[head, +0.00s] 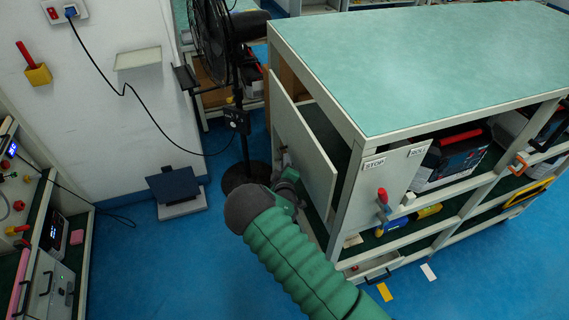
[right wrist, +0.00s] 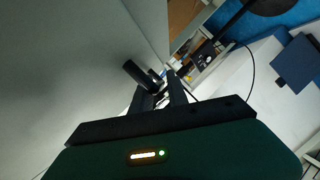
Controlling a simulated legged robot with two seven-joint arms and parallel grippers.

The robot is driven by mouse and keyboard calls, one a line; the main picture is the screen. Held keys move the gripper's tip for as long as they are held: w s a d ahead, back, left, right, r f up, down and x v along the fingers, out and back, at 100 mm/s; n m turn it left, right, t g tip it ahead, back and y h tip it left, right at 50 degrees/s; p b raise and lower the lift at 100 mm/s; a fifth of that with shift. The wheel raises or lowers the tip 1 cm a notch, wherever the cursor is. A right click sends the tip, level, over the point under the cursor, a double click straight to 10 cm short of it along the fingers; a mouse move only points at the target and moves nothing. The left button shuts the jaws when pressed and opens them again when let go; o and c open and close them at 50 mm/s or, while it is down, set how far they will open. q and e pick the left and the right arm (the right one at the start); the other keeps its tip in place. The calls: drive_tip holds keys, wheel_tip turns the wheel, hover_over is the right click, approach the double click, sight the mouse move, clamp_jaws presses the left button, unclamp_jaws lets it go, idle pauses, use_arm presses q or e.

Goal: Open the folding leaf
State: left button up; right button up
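The folding leaf (head: 304,150) is a pale grey panel at the left end of the green-topped bench (head: 420,60). It stands at an angle to the bench frame, with a dark gap behind its right side. My right gripper (head: 287,178) is low at the leaf's outer face, partly hidden behind my green-sleeved arm. In the right wrist view the leaf (right wrist: 60,70) fills the left side. A short black cylindrical handle (right wrist: 138,76) sticks out by the fingers (right wrist: 160,92). The fingers stand apart; I see no clear grip on the handle. My left gripper is out of view.
A black fan (head: 240,100) on a stand is just left of the leaf. A rack (head: 60,240) is at far left. Blue floor between is clear.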

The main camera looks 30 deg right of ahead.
drive_tip(key=shift+d, duration=0.25)
clamp_jaws()
drive_tip(key=shift+s+a+f, duration=0.1)
drive_tip(key=shift+a+f, duration=0.05)
drive_tip(key=shift+f, duration=0.1)
idle(0.9)
